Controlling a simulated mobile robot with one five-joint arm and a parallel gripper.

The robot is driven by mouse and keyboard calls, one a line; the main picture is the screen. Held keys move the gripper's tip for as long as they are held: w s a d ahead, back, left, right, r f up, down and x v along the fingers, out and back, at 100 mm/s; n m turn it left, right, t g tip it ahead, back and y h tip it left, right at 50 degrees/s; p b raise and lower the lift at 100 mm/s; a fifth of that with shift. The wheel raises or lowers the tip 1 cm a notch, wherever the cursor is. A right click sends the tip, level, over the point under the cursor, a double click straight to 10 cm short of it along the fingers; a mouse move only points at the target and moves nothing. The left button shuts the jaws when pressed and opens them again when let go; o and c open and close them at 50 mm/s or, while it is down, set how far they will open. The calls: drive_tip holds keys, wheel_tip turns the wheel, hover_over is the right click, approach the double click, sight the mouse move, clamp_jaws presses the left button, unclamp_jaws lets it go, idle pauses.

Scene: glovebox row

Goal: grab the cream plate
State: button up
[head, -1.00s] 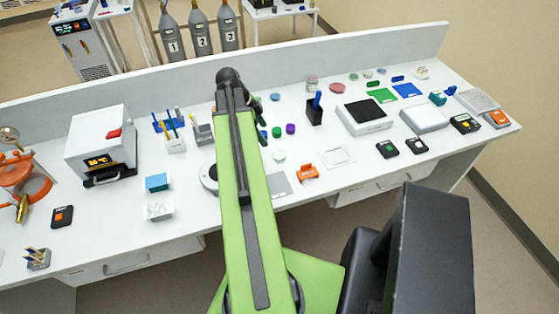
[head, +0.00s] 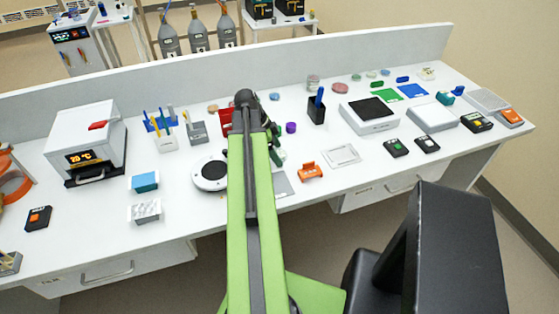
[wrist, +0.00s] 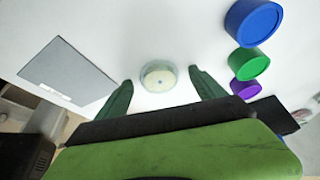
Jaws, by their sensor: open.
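The cream plate (wrist: 158,76) is a small round clear dish with a cream filling, lying flat on the white bench in the wrist view. My gripper (wrist: 160,80) is open, with one dark green finger to the left and one to the right of the dish in the picture. The dish shows between and slightly beyond the fingertips, and I cannot tell if either touches it. In the head view my green arm reaches over the bench and hides the dish.
Blue (wrist: 255,22), green (wrist: 250,64) and purple (wrist: 245,88) caps lie right of the gripper in the wrist view. A grey flat pad (wrist: 68,72) lies to the left. In the head view, an orange holder (head: 311,171) and a white frame (head: 342,155) lie right of my arm.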

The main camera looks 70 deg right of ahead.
drive_tip(key=shift+r, duration=0.1)
drive_tip(key=shift+c, duration=0.5)
drive_tip(key=c, duration=1.3)
drive_tip(key=shift+c, duration=0.2)
drive_tip(key=shift+r, duration=0.1)
